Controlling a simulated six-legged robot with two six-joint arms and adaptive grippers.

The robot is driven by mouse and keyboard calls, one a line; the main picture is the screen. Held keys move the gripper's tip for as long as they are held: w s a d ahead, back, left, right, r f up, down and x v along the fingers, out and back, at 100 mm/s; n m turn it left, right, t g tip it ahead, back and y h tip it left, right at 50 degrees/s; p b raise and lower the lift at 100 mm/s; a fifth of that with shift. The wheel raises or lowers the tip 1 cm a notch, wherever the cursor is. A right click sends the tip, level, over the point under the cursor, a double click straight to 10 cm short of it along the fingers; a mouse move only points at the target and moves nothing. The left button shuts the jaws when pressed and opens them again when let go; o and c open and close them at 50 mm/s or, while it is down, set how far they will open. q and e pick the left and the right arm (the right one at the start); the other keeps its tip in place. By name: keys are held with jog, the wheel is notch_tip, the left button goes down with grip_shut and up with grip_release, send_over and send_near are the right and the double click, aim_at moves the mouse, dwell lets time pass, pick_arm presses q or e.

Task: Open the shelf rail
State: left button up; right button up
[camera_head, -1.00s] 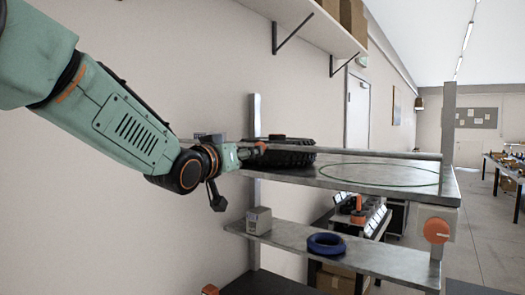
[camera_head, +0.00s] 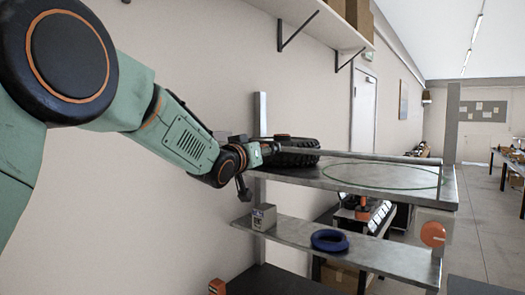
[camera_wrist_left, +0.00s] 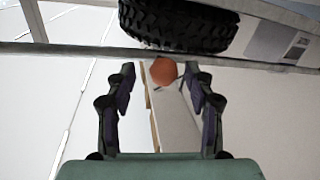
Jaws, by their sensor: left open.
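My left gripper (camera_head: 268,149) is at the rail's left part, in front of a black tire. In the left wrist view its two fingers (camera_wrist_left: 160,85) are open and apart. A round orange knob (camera_wrist_left: 163,71) shows between them, just below the rail. I cannot tell whether the fingers touch anything. My right gripper is not in view.
The black tire (camera_head: 300,158) lies on the upper shelf; it is also just beyond the rail in the wrist view (camera_wrist_left: 178,22). A green ring (camera_head: 385,187) marks the shelf top. The lower shelf (camera_head: 385,255) holds a blue ring (camera_head: 330,241) and a small box (camera_head: 264,217).

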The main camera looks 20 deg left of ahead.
pick_arm(q)
jog(key=shift+s, duration=0.1)
jog(key=shift+c, duration=1.5)
jog(key=shift+w+a+f, duration=0.15)
jog(key=shift+w+f, duration=0.15)
jog(key=shift+w, duration=0.3)
jog(key=shift+c, duration=1.4)
grip_shut()
jog(key=shift+r, duration=0.1)
